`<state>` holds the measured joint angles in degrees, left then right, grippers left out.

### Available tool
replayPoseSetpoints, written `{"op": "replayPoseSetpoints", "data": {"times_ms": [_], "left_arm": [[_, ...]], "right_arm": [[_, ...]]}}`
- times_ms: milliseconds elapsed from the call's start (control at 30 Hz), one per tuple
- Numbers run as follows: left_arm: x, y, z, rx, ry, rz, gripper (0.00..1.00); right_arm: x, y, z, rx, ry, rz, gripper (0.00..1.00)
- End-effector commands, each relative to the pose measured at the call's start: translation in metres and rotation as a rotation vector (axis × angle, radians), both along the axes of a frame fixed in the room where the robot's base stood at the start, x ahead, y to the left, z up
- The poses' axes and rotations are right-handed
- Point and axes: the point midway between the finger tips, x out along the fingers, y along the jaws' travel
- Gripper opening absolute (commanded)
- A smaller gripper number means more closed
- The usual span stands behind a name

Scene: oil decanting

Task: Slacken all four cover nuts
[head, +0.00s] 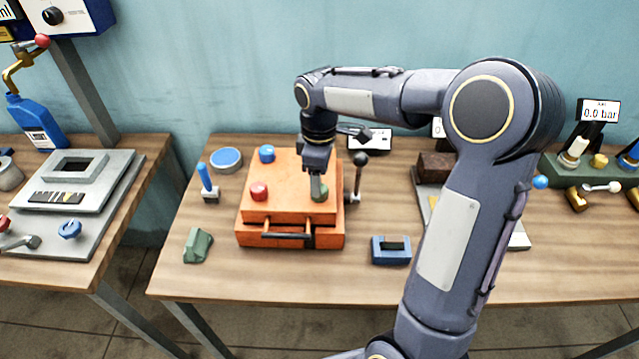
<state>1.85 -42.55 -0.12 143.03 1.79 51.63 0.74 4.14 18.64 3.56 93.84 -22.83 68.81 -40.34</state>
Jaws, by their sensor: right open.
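An orange box with a flat cover (285,213) sits on the middle table. Three cover nuts show: a blue nut (267,153) at the back left, a red nut (259,192) at the front left, and a green nut (323,196) at the front right. Any nut at the back right is hidden behind my right gripper. My right gripper (318,188) points down at the green nut and partly covers it. It is open; I cannot tell whether its fingers touch the nut. My left gripper is not in view.
A lever with a dark knob (361,159) stands close right of the box. A blue block (390,250), a green wedge (197,245), a blue-handled piece (206,181) and a round blue-topped dish (226,159) surround it. The table front (270,285) is clear.

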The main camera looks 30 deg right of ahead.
Motion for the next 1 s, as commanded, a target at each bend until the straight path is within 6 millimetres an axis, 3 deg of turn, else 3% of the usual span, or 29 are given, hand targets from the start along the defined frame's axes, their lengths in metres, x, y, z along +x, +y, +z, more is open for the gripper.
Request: {"op": "replayPoseSetpoints", "data": {"times_ms": [100,300,867,1000], "left_arm": [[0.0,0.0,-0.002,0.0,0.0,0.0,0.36],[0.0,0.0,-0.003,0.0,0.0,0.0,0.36],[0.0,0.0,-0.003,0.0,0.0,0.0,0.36],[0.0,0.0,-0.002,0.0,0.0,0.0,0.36]], "right_arm": [[0.001,0.0,0.021,0.001,-0.005,-0.001,0.59],[0.0,0.0,0.04,-0.001,-0.001,0.0,0.59],[-0.001,0.0,0.043,0.001,-0.001,-0.002,0.59],[-0.018,0.001,0.052,0.026,-0.034,-0.062,0.59]]}}
